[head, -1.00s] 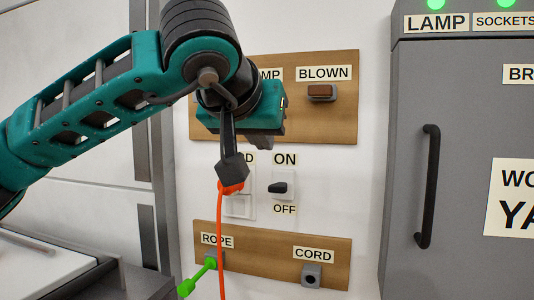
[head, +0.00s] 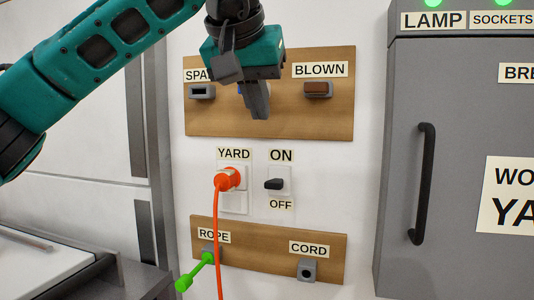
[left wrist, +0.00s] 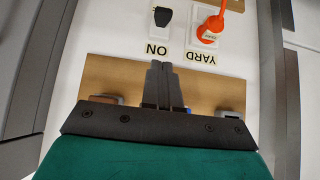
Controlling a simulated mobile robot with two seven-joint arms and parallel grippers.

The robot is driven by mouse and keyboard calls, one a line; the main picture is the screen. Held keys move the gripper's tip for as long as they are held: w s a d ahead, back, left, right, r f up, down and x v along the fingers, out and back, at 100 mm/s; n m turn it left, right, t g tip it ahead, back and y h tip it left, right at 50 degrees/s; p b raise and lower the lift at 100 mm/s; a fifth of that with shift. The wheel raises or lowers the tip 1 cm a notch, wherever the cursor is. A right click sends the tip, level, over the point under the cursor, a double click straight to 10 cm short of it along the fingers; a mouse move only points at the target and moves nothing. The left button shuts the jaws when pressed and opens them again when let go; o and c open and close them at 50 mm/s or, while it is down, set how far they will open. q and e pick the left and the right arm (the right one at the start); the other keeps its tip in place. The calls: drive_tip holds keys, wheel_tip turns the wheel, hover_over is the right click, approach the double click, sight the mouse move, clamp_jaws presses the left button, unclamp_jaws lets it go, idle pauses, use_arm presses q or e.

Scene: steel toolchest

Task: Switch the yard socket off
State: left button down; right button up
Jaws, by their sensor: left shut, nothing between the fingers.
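The yard socket (head: 234,203) is a white plate under the YARD label, with an orange plug (head: 228,179) and its orange cord in it. To its right is the switch (head: 274,184), a black lever on a white plate between the ON and OFF labels. The lever points left, roughly level; I cannot tell which setting it is in. In the left wrist view the switch (left wrist: 162,16) and the plug (left wrist: 212,25) show upside down at the top. My left gripper (head: 260,112) is shut and empty, above the switch in front of the upper board, apart from the switch. My right gripper is out of view.
The upper wooden board (head: 320,120) carries grey holders, one with a brown block (head: 318,88). The lower board (head: 260,258) has ROPE and CORD holders, with a green handle (head: 195,272) sticking out at ROPE. A grey cabinet (head: 400,150) with a black handle stands at the right.

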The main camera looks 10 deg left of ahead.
use_arm(q)
drive_tip(key=b, duration=0.1)
hover_over(273, 182)
drive_tip(key=s, duration=0.2)
wheel_tip(273, 182, down, 7)
drive_tip(key=shift+s+f+b, duration=0.15)
drive_tip(key=shift+f+b, duration=0.6)
drive_tip(key=shift+f, duration=1.4)
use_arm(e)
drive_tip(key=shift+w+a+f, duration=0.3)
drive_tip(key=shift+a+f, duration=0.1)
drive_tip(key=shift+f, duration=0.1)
use_arm(q)
drive_tip(key=shift+f, duration=0.1)
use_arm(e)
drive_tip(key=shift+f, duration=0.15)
